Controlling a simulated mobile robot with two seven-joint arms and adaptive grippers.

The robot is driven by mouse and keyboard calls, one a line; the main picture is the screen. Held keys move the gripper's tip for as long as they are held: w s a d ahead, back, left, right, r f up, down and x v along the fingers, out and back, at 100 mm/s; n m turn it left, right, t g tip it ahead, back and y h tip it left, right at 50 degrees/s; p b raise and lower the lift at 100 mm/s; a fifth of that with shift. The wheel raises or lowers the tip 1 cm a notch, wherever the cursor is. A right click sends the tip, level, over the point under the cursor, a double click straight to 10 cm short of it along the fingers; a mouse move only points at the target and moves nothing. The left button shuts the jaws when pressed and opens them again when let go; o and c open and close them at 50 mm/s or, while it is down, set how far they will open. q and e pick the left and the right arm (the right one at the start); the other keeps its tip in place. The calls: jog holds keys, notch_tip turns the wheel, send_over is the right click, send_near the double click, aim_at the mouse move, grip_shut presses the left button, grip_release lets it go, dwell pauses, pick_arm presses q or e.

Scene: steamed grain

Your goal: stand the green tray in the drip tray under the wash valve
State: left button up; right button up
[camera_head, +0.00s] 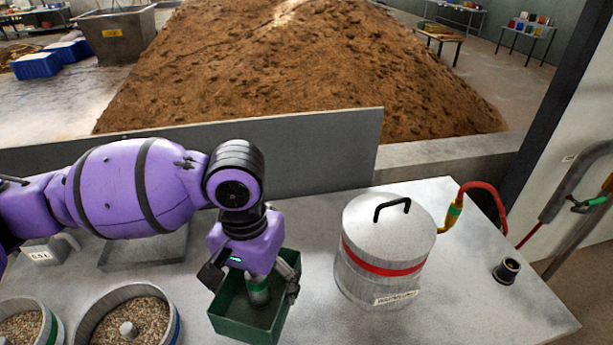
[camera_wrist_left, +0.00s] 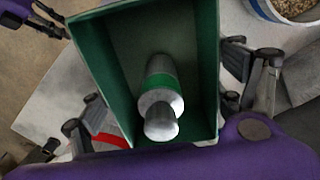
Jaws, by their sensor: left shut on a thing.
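The green tray (camera_head: 236,325) is an open rectangular box near the front of the grey table. A metal cylinder with a green band (camera_head: 258,292) shows inside it, and also in the left wrist view (camera_wrist_left: 160,95). My left gripper (camera_head: 252,280) is above the tray with its fingers spread along two opposite walls, shut on the tray (camera_wrist_left: 207,60). Whether the tray is lifted is unclear. A shallow grey tray (camera_head: 145,252), apparently the drip tray, lies behind and left, partly under my arm. I cannot make out the wash valve. What looks like my right gripper (camera_wrist_left: 45,20) shows at the left wrist view's edge.
A lidded metal drum (camera_head: 382,260) with a red band stands close right of the green tray. Round tubs of grain (camera_head: 128,312) stand at the front left. A black cup (camera_head: 507,270) and a red hose (camera_head: 482,187) are at the right. A grey panel (camera_head: 300,155) rises behind.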

pick_arm(q)
jog(key=w+a, duration=0.1)
jog(key=w+a+r+n, duration=0.1)
jog(key=a, duration=0.1)
jog(key=w+a+r+n, duration=0.1)
jog(key=shift+a, duration=0.85)
pick_arm(e)
jog(key=shift+s+d+f, duration=0.1)
jog(key=shift+s+d, duration=0.05)
jog(key=shift+s, duration=0.35)
